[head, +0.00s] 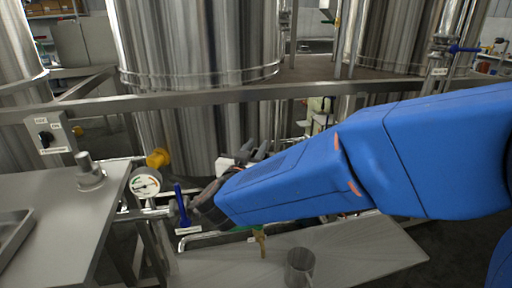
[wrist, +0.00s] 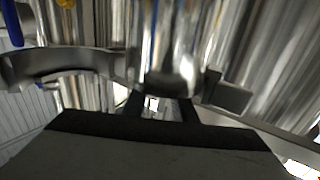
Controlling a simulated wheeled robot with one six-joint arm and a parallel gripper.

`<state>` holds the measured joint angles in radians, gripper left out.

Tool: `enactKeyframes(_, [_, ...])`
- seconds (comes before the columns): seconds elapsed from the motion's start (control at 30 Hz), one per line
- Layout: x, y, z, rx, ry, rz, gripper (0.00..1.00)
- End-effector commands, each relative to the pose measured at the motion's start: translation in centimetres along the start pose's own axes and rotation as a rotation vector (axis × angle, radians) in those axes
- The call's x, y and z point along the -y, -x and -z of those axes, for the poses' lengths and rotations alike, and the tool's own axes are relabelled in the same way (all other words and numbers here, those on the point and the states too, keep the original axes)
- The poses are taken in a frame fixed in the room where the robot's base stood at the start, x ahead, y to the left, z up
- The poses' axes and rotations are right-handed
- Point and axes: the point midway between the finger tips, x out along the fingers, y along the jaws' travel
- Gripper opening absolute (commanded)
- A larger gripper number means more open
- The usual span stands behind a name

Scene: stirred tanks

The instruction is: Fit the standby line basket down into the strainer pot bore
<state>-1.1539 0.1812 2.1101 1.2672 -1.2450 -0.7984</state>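A grey open-topped cylinder (head: 299,267) stands on the low metal plate at the bottom of the head view. It looks like the basket or the pot; I cannot tell which. My gripper (head: 256,150) shows as dark fingers beyond my blue arm, in front of the large tank and well apart from that cylinder. In the wrist view, its two dark fingers (wrist: 163,106) stand apart with a light gap between them. A blurred shiny cylinder (wrist: 165,50) lies beyond the fingers; I cannot tell what it is or whether it touches them. I cannot make out the pot bore.
A steel rail (head: 330,90) crosses in front of the tanks. A pressure gauge (head: 145,183), a blue-handled valve (head: 181,204) and pipes stand left of my arm. A grey bench (head: 50,195) at left bears a small metal knob-topped part (head: 89,172). The low plate (head: 360,250) has free room.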

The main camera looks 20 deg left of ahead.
Motion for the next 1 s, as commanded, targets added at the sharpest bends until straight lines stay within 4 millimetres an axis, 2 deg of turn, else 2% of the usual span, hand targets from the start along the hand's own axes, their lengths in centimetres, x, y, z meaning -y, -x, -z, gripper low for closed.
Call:
enactKeyframes(0.17, [0.1,2.3,-0.3,0.004,0.003,0.005,0.27])
enactKeyframes(0.8, [0.2,13.4,-0.1,0.001,0.001,0.006,0.27])
enactKeyframes(1.0, [0.1,15.9,0.0,0.001,0.000,0.005,0.27])
